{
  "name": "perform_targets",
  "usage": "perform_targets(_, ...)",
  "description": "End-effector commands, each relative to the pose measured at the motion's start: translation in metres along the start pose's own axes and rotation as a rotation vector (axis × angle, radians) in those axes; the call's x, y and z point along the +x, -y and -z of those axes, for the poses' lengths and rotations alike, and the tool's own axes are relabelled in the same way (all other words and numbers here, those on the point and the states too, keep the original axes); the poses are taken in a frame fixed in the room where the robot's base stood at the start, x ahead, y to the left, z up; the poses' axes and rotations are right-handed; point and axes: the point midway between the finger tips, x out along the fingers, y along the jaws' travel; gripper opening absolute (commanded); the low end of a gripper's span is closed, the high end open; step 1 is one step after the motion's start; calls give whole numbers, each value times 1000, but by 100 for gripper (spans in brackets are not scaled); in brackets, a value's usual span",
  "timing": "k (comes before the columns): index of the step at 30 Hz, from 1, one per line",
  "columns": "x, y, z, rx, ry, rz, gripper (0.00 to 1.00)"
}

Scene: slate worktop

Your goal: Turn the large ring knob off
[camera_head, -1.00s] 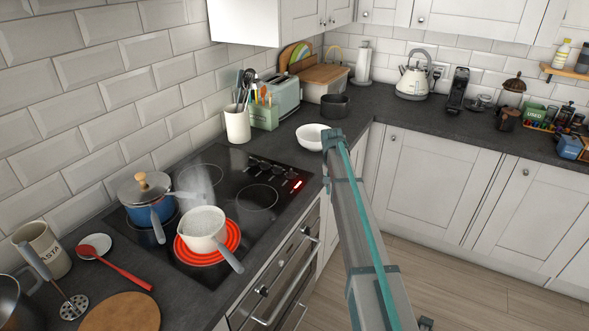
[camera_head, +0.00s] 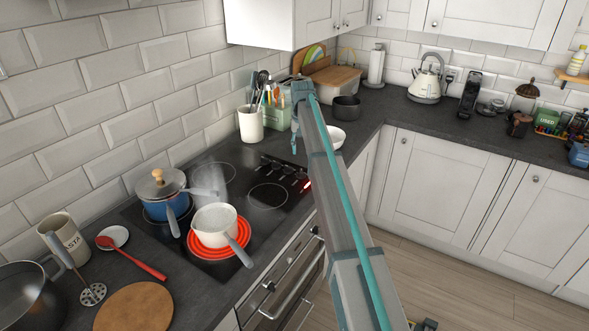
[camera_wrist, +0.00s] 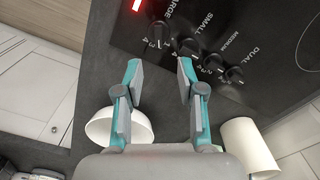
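The hob's dark control knobs stand in a row along the black glass hob (camera_head: 238,178). In the wrist view the large ring knob (camera_wrist: 159,36) is beside the label LARGE, nearest the red display (camera_wrist: 137,5). My gripper (camera_wrist: 159,64) is open and empty, its two fingers apart and pointing at the knob row, with the large knob just beyond the gap. In the head view my gripper (camera_head: 294,140) hangs over the worktop behind the knobs. A front ring (camera_head: 193,248) glows red under a cream saucepan (camera_head: 214,222).
A blue pan (camera_head: 160,191) stands on the back left ring. Near my gripper are a white bowl (camera_wrist: 118,128) and a cream utensil pot (camera_wrist: 246,147). The right-hand rings are empty.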

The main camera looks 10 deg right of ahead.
Motion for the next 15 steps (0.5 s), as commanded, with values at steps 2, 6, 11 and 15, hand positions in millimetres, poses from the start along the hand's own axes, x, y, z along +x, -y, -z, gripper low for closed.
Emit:
perform_targets(2,10,0,-1,1,1,-1,39)
perform_targets(6,33,0,-2,1,2,-1,39)
perform_targets(11,60,0,-1,2,2,-1,39)
perform_targets(15,80,0,-1,2,1,-1,39)
